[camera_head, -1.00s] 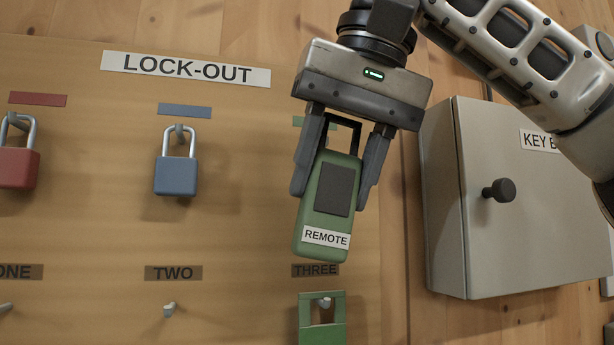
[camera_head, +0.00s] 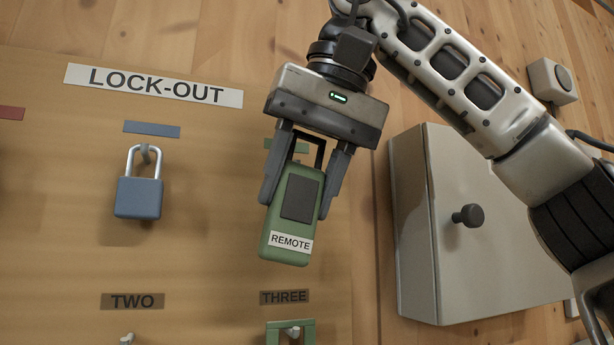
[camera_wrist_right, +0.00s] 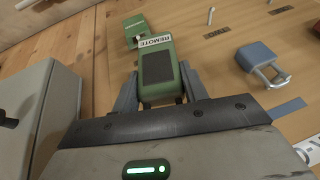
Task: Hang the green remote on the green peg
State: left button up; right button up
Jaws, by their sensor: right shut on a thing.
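My right gripper (camera_head: 296,206) is shut on the green remote (camera_head: 284,234), its fingers on either side of the upper body. The remote hangs slightly tilted in front of the board, with a dark pad, a white REMOTE label and a dark loop at its top. In the right wrist view the remote (camera_wrist_right: 158,76) lies between the fingers. A green strip (camera_head: 296,147) on the board is partly covered by the gripper and the loop. No peg shows below this strip; that spot is hidden behind the gripper and remote. My left gripper is not in view.
A blue padlock (camera_head: 138,198) hangs on a peg left of the remote, under a blue strip. A grey key box (camera_head: 412,240) with a dark knob stands out at the right.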

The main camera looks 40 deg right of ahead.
aim_at(307, 139)
jog(key=shift+w+d+f, duration=0.1)
jog(key=shift+w+d, duration=0.1)
jog(key=shift+w, duration=0.7)
jog(key=shift+w+d+f, duration=0.1)
jog(key=shift+w+d, duration=0.1)
jog(key=shift+w, duration=0.7)
jog(key=shift+w+d+f, duration=0.15)
jog(key=shift+w+f, duration=0.25)
jog(key=shift+w, duration=0.2)
jog(key=o, duration=1.3)
jog(key=shift+r, duration=0.1)
jog(key=shift+v, duration=3.7)
